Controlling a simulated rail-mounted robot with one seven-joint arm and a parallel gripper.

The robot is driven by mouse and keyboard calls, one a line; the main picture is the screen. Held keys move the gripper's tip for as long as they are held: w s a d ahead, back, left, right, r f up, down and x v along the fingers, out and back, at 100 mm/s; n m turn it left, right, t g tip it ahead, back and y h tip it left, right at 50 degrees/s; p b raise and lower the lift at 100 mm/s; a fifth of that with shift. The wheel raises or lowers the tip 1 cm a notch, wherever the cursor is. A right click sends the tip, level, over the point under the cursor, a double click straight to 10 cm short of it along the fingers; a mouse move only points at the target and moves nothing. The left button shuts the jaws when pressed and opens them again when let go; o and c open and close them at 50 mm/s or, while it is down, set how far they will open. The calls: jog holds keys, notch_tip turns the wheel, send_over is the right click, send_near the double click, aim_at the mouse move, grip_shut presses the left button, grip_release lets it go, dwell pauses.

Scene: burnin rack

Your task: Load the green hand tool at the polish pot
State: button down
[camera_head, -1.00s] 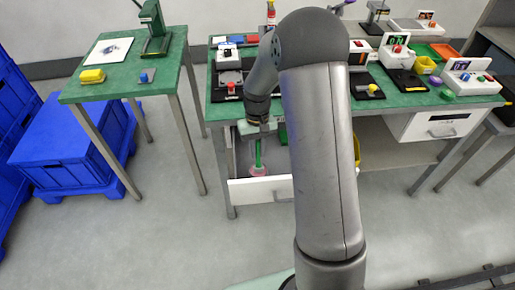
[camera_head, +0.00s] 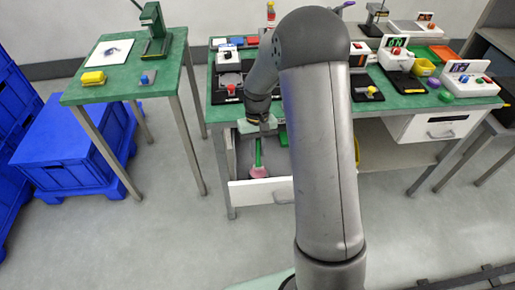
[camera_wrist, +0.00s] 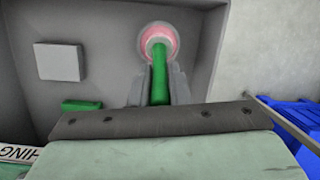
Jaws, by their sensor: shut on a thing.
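The green hand tool (camera_head: 257,152) shows as a slim green handle inside the open drawer (camera_head: 262,191) under the bench's left end. In the wrist view my gripper (camera_wrist: 159,88) is shut on the green handle (camera_wrist: 160,72). A round pink piece with a pale rim (camera_wrist: 158,42) is at the handle's far end; it also shows in the head view (camera_head: 259,172). I cannot tell whether it is the tool's own head or a pot around it. My wrist hides the handle's upper part in the head view.
In the wrist view a white block (camera_wrist: 60,62) and a small green piece (camera_wrist: 82,105) are in the drawer, left of the tool. The bench top (camera_head: 315,103) above carries several devices. A side table (camera_head: 125,75) and blue crates (camera_head: 70,150) stand left.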

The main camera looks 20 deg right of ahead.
aim_at(258, 141)
jog(key=shift+s+p+v, duration=0.2)
jog(key=shift+p+v, duration=0.35)
jog(key=shift+v, duration=0.35)
jog(key=shift+s+p+v, duration=0.2)
jog(key=shift+p+v, duration=0.4)
jog(key=shift+v, duration=0.3)
jog(key=shift+s+p+v, duration=0.2)
jog(key=shift+p+v, duration=0.35)
jog(key=shift+v, duration=0.35)
jog(key=shift+a+r, duration=0.1)
jog(key=shift+a, duration=0.05)
